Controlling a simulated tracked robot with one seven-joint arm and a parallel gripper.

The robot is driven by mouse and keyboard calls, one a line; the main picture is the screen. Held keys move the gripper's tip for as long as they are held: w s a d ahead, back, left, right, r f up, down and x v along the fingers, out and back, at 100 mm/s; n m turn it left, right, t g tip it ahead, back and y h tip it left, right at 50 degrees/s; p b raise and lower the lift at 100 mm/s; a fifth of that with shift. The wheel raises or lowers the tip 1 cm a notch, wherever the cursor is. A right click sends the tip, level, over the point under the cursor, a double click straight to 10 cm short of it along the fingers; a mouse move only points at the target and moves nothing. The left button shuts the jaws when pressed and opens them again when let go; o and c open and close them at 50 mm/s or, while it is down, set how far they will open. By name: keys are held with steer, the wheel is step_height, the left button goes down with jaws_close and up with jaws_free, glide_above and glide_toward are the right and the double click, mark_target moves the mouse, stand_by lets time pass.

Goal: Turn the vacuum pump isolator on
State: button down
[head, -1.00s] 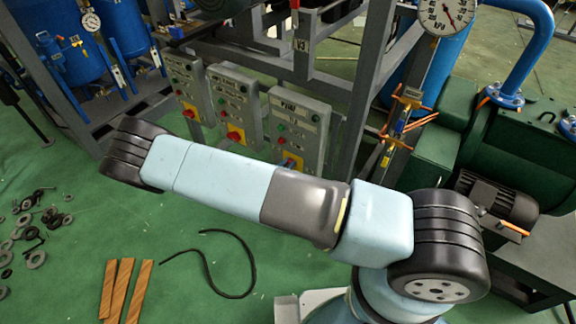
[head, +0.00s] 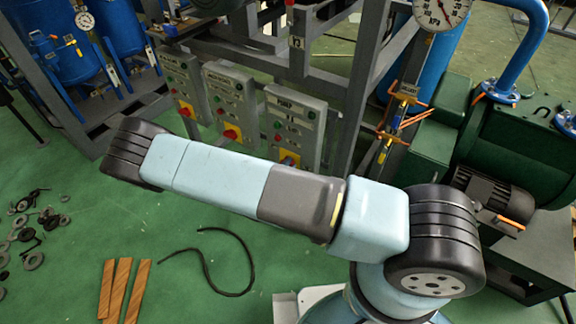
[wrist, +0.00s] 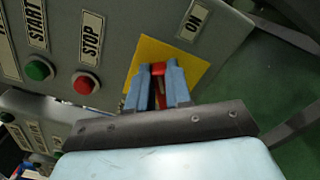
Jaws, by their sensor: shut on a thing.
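The isolator is a red knob (wrist: 158,69) on a yellow plate (wrist: 190,57) on a grey control box. An ON label (wrist: 193,22) is beside the plate. My gripper (wrist: 158,84) has its blue fingers closed on both sides of the knob, hiding most of it. In the head view the right-hand grey box, labelled PUMP (head: 293,108), carries a yellow plate low down, partly hidden behind my arm. My gripper cannot be made out clearly in that view. The knob's exact angle is hard to tell.
A green START button (wrist: 39,70) and a red STOP button (wrist: 85,83) sit beside the plate. Two similar boxes (head: 230,95) stand left of the pump box. A hose (head: 205,258) and wooden strips (head: 122,290) lie on the green floor.

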steer(key=shift+s+d+f+m, duration=0.1)
steer(key=shift+f+m, duration=0.15)
steer(key=shift+m, duration=0.9)
steer(key=shift+s+d+f+m, duration=0.15)
steer(key=shift+f+m, duration=0.15)
steer(key=shift+m, duration=0.8)
steer(key=shift+s+d+f+m, duration=0.1)
steer(key=shift+f+m, duration=0.15)
steer(key=shift+m, duration=0.9)
steer(key=c, duration=1)
jaws_free()
steer(key=shift+w+a, duration=0.1)
steer(key=shift+c, duration=0.2)
steer(key=v, duration=1.3)
steer(key=shift+s+a, duration=0.25)
steer(key=shift+a, duration=0.05)
steer(key=shift+r, duration=0.1)
